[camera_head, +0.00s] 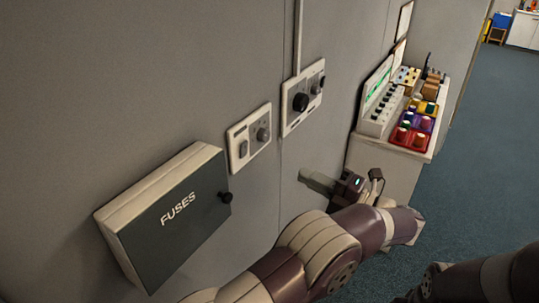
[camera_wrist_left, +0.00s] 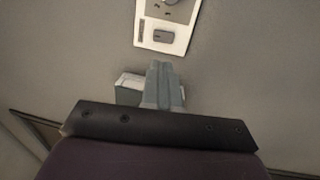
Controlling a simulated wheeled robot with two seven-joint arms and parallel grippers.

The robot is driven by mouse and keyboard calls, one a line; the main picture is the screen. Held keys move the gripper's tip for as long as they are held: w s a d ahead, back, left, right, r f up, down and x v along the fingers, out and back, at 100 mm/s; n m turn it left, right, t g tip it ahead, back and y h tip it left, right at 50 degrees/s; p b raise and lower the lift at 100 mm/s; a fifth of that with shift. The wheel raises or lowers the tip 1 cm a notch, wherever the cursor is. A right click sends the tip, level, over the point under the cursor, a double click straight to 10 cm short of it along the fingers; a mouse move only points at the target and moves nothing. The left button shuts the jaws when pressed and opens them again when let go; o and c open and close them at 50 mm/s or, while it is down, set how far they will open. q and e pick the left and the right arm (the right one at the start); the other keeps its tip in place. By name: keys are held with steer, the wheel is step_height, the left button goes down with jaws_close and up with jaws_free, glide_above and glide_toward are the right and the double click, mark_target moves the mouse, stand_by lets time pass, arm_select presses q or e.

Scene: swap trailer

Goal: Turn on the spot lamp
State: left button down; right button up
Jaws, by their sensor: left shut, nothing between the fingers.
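No lamp can be made out in either view. Two pale control panels are on the grey wall in the head view. The left panel (camera_head: 250,138) has a grey round knob and small switch parts. The right panel (camera_head: 303,97) has a large black knob and a smaller dark one. My left gripper (camera_head: 304,174) is below the right panel, pointing at the wall. In the left wrist view its fingers (camera_wrist_left: 165,66) are shut and empty, just below a white panel with a small grey rocker (camera_wrist_left: 163,37). I cannot tell which panel this is.
A dark-fronted fuse box (camera_head: 165,225) with a black knob juts from the wall at left. A pale counter (camera_head: 398,152) holds a panel of black controls and coloured trays with small items. Blue floor (camera_head: 480,150) is open at right. My right arm shows at bottom right.

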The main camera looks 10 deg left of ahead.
arm_select(q)
steer(key=p, duration=0.3)
glide_toward(245, 146)
steer(key=p+x, duration=0.4)
steer(key=x, duration=0.1)
steer(key=shift+w+a+r, duration=0.25)
steer(key=shift+a+f+p, duration=0.1)
steer(key=shift+a+p, duration=0.4)
steer(key=shift+a, duration=0.1)
steer(key=shift+w, duration=0.1)
steer(key=shift+w+f, duration=0.1)
steer(key=shift+a+f+b, duration=0.1)
steer(key=shift+a+b, duration=0.05)
steer(key=shift+b, duration=0.45)
steer(key=shift+r+h, duration=0.3)
steer(key=shift+f, duration=0.1)
